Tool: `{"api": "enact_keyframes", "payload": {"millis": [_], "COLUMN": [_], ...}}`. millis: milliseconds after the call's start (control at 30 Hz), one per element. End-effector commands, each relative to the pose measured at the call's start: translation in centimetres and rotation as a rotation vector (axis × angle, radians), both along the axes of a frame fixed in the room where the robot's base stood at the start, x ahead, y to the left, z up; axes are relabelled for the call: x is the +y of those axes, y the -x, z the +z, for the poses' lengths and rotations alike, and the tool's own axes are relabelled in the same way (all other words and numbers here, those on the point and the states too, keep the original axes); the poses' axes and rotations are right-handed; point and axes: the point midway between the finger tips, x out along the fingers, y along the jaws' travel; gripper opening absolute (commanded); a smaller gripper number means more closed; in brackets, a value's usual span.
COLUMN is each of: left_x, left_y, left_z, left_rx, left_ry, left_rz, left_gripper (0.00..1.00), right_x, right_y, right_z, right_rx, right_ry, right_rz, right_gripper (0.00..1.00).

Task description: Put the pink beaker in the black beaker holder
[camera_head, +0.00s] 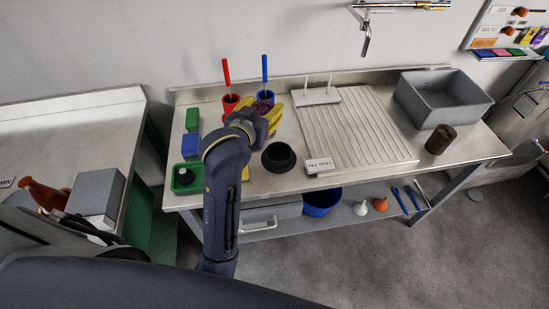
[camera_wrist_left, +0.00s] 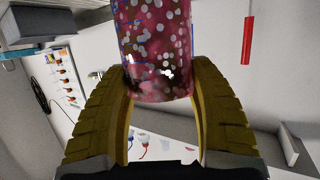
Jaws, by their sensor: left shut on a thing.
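The pink beaker (camera_wrist_left: 155,45), clear pink with white dots, fills the upper middle of the left wrist view. My left gripper (camera_wrist_left: 160,95) has its two yellow ribbed fingers shut on either side of it. In the head view the left gripper (camera_head: 262,115) is over the back left of the bench, and the beaker is mostly hidden there by fingers and wrist. The black beaker holder (camera_head: 278,160), a round dark ring, sits on the bench nearer the front, a little right of my arm. It looks empty. My right gripper is not in view.
A red cup (camera_head: 230,101) and a blue cup with sticks stand behind the gripper. Green and blue blocks and a green tray (camera_head: 177,184) lie to the left. A white label (camera_head: 319,165), a ribbed drainboard (camera_head: 350,130), a dark brown cup (camera_head: 440,139) and a grey basin (camera_head: 443,98) are right.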

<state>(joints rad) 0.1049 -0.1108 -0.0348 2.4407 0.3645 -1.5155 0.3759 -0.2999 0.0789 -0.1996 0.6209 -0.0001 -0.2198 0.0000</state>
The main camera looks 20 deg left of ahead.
Motion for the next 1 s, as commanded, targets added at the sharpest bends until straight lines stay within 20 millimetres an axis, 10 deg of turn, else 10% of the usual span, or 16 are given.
{"api": "enact_keyframes", "payload": {"millis": [533, 1000], "left_x": [-1.1, -4.0], "left_y": [-3.1, -2.3], "left_z": [7.5, 6.2], "left_rx": [-0.004, 0.002], "left_ry": [-0.009, 0.000], "left_rz": [-0.173, -0.312], "left_gripper": [0.10, 0.10], "right_x": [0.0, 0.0], "right_y": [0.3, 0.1], "right_z": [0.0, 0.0], "right_rx": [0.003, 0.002], "right_ry": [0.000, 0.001], "right_rz": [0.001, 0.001], "right_gripper": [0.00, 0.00]}}
